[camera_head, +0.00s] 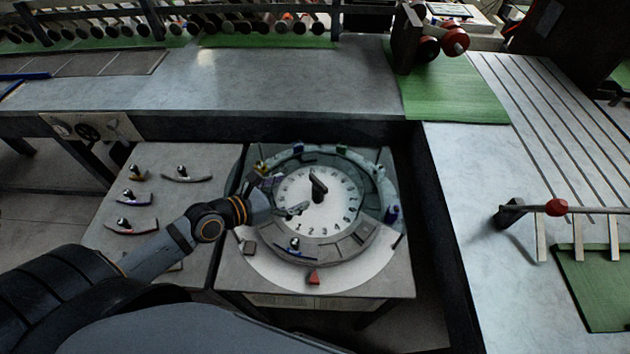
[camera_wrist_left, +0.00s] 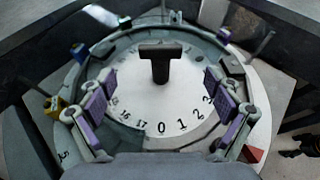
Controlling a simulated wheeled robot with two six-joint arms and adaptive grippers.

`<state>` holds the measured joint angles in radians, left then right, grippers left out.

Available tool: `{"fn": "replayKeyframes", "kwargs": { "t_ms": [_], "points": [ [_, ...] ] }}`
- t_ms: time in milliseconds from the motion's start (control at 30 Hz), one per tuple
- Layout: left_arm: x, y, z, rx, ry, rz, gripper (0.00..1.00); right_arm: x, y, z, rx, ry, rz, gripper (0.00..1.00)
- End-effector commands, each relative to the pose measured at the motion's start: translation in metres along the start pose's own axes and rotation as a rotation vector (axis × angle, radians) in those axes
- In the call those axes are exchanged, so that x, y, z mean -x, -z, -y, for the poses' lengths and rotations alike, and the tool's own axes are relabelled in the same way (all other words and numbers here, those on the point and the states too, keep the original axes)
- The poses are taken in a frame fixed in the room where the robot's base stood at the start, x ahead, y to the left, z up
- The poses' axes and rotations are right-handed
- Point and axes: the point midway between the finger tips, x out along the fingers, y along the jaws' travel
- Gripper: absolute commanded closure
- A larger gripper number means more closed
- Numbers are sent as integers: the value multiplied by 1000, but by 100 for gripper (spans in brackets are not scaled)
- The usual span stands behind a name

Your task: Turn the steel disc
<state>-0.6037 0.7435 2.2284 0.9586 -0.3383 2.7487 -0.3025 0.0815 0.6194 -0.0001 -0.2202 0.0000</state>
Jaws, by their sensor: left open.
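The steel disc (camera_head: 338,203) is a pale round dial with black numbers around its edge, set in a grey ring on a table. A black T-shaped handle (camera_head: 318,188) stands up from its middle. My left gripper (camera_head: 281,195) is open above the disc's left part, with its fingers apart and nothing between them. In the left wrist view the handle (camera_wrist_left: 160,62) stands beyond the open left gripper (camera_wrist_left: 164,105), and 0, 1 and 2 show on the disc (camera_wrist_left: 160,108) between the fingers. My right gripper is not in view.
The ring (camera_head: 335,248) carries coloured clips and upright pins around the disc. A red marker (camera_head: 314,278) sits at the front. Curved pieces with knobs (camera_head: 133,197) lie on the left table.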

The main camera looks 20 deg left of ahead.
Motion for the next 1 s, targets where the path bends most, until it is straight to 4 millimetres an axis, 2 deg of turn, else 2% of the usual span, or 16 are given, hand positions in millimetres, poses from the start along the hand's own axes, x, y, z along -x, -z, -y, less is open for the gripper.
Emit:
{"fn": "replayKeyframes", "kwargs": {
  "t_ms": [33,133,300,600,967,1000],
  "points": [
    [-8,4,-1,3,-4,7,9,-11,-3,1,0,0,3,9],
    [-26,4,0,4,-1,12,9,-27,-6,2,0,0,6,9],
    [-52,1,0,5,-1,9,9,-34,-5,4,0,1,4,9],
    [-91,0,0,0,-1,3,9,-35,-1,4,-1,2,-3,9],
    [-98,0,0,-3,1,0,9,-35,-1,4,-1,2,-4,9],
    [-98,0,0,-3,1,0,12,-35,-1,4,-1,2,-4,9]
  ]
}}
